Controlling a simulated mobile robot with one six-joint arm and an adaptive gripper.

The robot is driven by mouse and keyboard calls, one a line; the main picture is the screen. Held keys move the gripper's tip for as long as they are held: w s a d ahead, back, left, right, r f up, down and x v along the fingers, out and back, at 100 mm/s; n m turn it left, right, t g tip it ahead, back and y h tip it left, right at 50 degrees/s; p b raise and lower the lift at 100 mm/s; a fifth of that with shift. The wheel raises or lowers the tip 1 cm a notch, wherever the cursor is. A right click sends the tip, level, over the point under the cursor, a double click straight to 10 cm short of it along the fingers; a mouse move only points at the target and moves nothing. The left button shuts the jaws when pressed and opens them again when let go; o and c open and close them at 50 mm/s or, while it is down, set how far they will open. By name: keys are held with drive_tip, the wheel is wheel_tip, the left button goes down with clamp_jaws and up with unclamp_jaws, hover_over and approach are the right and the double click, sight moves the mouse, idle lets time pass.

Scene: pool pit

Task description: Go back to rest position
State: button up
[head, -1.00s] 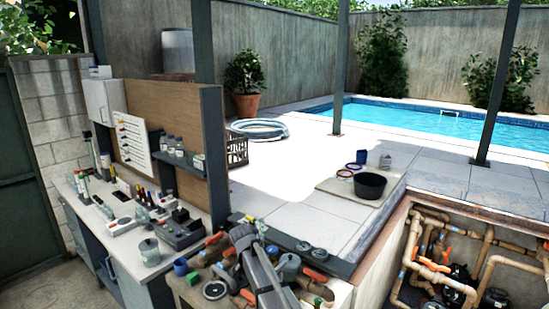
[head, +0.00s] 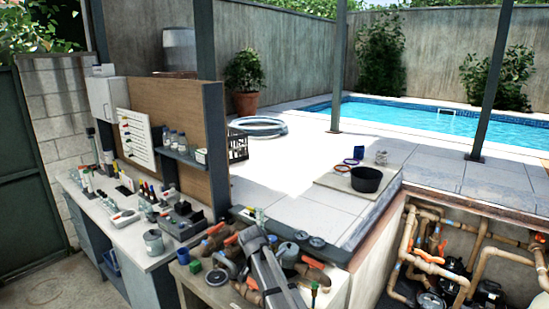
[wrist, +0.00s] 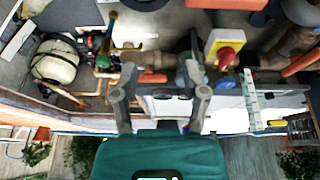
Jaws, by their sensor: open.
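My gripper (wrist: 161,78) shows in the wrist view with its two grey fingers spread apart. Nothing is visible held between the fingers. In the head view my grey arm (head: 272,279) rises from the bottom edge, in front of the cluttered counter. The fingers cannot be made out clearly in the head view.
A workbench (head: 98,215) with bottles and tools stands at left. Orange-handled valves and fittings crowd around my arm. A black tub (head: 367,181) sits on the paving, and a pit with pipes (head: 428,258) opens at right. A red-and-yellow button box (wrist: 224,48) appears near the gripper.

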drive_tip(key=s+d+f+n+g+y+b, duration=0.1)
drive_tip(key=s+d+f+n+b, duration=0.2)
drive_tip(key=s+d, duration=0.7)
drive_tip(key=s+d+f+n+g+y+b, duration=0.1)
drive_tip(key=s+d+f+n+g+b, duration=0.1)
drive_tip(key=s+d+f+n+b, duration=0.2)
drive_tip(key=shift+s+d+f+y+b, duration=0.4)
drive_tip(key=shift+s+d+f+b, duration=1.75)
drive_tip(key=shift+s, duration=2.95)
drive_tip(key=shift+d+f+p, duration=0.15)
drive_tip(key=shift+d+p, duration=0.35)
drive_tip(key=shift+d, duration=0.35)
